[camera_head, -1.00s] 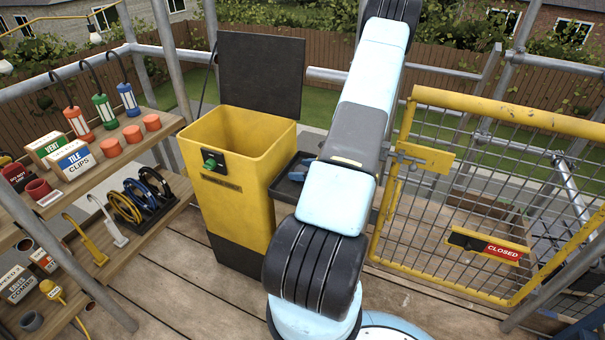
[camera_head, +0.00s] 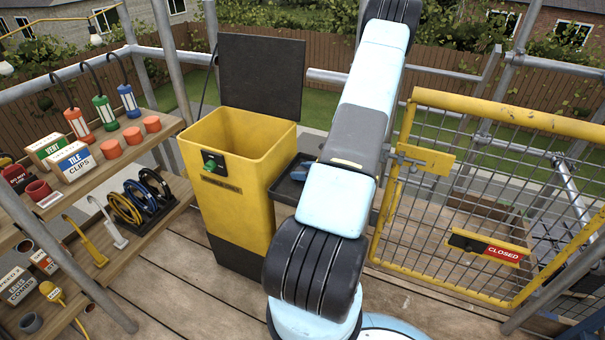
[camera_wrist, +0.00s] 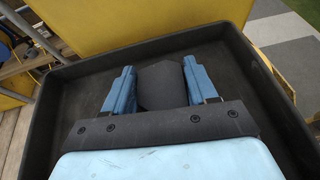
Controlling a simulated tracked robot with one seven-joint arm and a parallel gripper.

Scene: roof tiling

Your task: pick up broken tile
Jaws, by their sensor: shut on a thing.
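A dark grey piece, the broken tile (camera_wrist: 160,86), shows in the wrist view between the two blue fingers of my gripper (camera_wrist: 161,82). The fingers are shut on its left and right sides. It lies over the floor of a shallow black tray (camera_wrist: 62,110); I cannot tell whether it touches the floor. In the head view the tray (camera_head: 284,190) stands just right of the yellow bin, and my arm hides much of it. The tile cannot be made out there.
The open yellow bin (camera_head: 238,190) stands beside the tray, its dark lid (camera_head: 261,75) raised. A yellow mesh gate (camera_head: 480,190) with a "CLOSED" sign (camera_head: 488,248) is at the right. Shelves (camera_head: 85,185) with boxes and tools line the left. The plank floor in front is clear.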

